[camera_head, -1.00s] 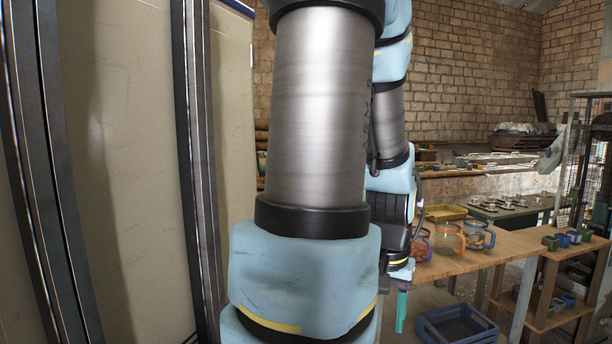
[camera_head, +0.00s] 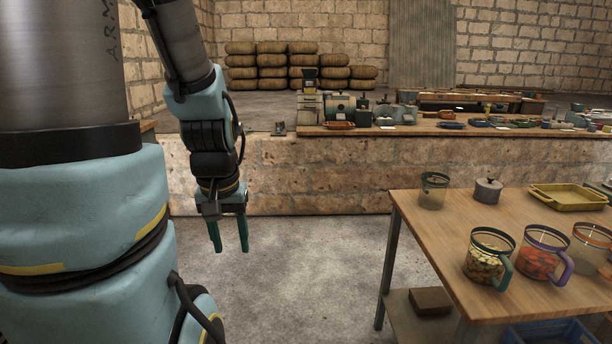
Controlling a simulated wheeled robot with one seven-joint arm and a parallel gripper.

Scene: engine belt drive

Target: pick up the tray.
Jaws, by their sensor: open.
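A yellow tray (camera_head: 566,197) with raised rims lies flat on the wooden table at the right, towards its back edge. It looks empty. My gripper (camera_head: 229,248) hangs at the left of the picture with its green fingers pointing down. It is open and empty, over bare floor, well to the left of the table and far from the tray.
The wooden table (camera_head: 431,258) also holds a glass jar (camera_head: 433,192), a grey lidded pot (camera_head: 487,190) and jugs with green (camera_head: 489,257), purple (camera_head: 543,254) and orange-brown rims. A blue crate (camera_head: 549,334) sits below. A stone ledge (camera_head: 330,170) runs behind. The concrete floor left of the table is clear.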

